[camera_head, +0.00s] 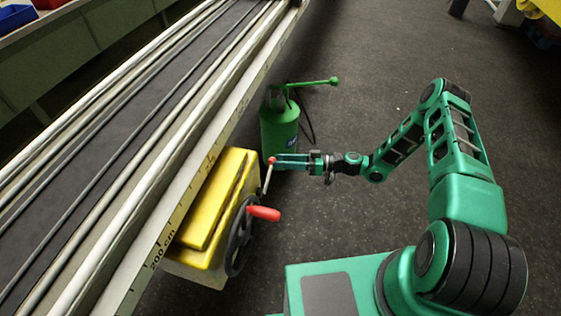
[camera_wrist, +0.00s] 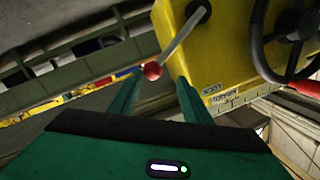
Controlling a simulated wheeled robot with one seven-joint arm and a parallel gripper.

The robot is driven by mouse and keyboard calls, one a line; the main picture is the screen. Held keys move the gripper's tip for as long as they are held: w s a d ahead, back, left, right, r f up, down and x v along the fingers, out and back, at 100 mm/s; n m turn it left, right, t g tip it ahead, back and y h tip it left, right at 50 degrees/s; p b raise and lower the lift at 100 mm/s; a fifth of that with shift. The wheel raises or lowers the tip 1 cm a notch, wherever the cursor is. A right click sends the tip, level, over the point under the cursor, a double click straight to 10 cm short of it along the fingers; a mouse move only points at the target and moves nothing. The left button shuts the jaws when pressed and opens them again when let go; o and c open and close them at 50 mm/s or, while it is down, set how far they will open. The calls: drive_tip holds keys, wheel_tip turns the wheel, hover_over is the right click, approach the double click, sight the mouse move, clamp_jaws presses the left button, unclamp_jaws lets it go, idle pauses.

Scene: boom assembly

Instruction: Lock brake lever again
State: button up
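The brake lever is a thin metal rod with a red ball knob (camera_head: 272,160), standing up from the yellow machine housing (camera_head: 207,212) beside the long rail. In the wrist view the lever rod (camera_wrist: 183,36) comes out of a dark socket in the yellow housing and ends in the red knob (camera_wrist: 152,70). My gripper (camera_head: 279,161) reaches in from the right, its tips at the knob. In the wrist view the two green fingers of my gripper (camera_wrist: 158,80) stand apart, with the knob between or just beyond their tips. I cannot tell whether either finger touches it.
A black handwheel (camera_head: 238,236) with a red handle (camera_head: 263,213) sits on the housing's near side, close below the lever. A green canister (camera_head: 280,125) with a pump arm stands behind my gripper.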

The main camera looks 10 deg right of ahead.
drive_tip(key=v, duration=1.2)
drive_tip(key=shift+s+d+r, duration=0.25)
drive_tip(key=shift+s, duration=0.05)
idle(0.9)
idle(0.7)
